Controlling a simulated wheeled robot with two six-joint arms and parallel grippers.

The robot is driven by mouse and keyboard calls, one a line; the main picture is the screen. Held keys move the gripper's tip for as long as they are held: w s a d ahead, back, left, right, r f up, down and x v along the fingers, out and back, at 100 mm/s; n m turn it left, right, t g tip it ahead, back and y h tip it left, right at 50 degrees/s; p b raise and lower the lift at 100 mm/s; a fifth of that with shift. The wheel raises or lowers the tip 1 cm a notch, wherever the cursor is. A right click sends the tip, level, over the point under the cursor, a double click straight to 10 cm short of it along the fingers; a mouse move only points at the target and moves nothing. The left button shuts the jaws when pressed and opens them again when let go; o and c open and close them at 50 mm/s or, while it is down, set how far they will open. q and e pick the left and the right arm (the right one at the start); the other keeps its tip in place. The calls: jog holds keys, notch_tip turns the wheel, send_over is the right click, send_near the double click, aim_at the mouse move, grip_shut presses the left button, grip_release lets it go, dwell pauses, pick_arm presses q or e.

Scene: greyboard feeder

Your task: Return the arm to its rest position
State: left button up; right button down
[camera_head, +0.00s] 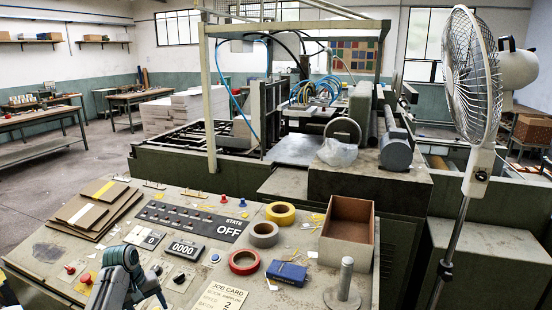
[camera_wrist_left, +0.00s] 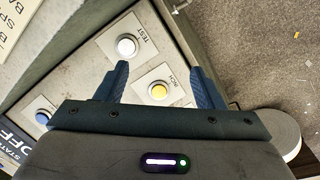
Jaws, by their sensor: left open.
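My left arm comes into the head view at the lower left, low over the console (camera_head: 195,262). Its left gripper (camera_head: 136,282) is partly cut off by the bottom edge there. In the left wrist view the left gripper (camera_wrist_left: 160,84) has its two dark blue fingers spread apart, with nothing between them. I cannot tell how far above the panel the fingers are. My right gripper is in neither view.
The console carries cardboard sheets (camera_head: 93,206), a counter (camera_head: 184,249), tape rolls (camera_head: 280,213), a blue box (camera_head: 287,273), a brown open box (camera_head: 347,231) and an upright metal post (camera_head: 344,284). A fan (camera_head: 471,75) stands at the right. Floor shows on the left.

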pick_arm(q)
jog(key=s+d+f+m+t+y, duration=0.1)
jog(key=s+d+f+m, duration=0.3)
jog(key=s, duration=0.6)
jog(key=s+d+f+y, duration=0.15)
jog(key=s+f, duration=0.35)
jog(key=s, duration=0.5)
jog(key=s+d+r+m+t, duration=0.1)
jog(key=s+d+r+m, duration=0.15)
jog(key=s, duration=0.85)
jog(key=s+d+r+m+t, duration=0.1)
jog(key=s+r, duration=0.3)
jog(key=s, duration=0.6)
notch_tip(320, 180, down, 33)
jog(key=a+g+b, duration=0.1)
jog(key=a+b, duration=0.1)
jog(key=a, duration=0.1)
jog(key=s+a+f+g+b, duration=0.1)
jog(key=s+f, duration=1.7)
jog(key=f, duration=0.2)
jog(key=shift+s+f+n+b, duration=0.25)
jog(key=shift+s+n+b, duration=0.05)
jog(key=shift+n+b, duration=0.1)
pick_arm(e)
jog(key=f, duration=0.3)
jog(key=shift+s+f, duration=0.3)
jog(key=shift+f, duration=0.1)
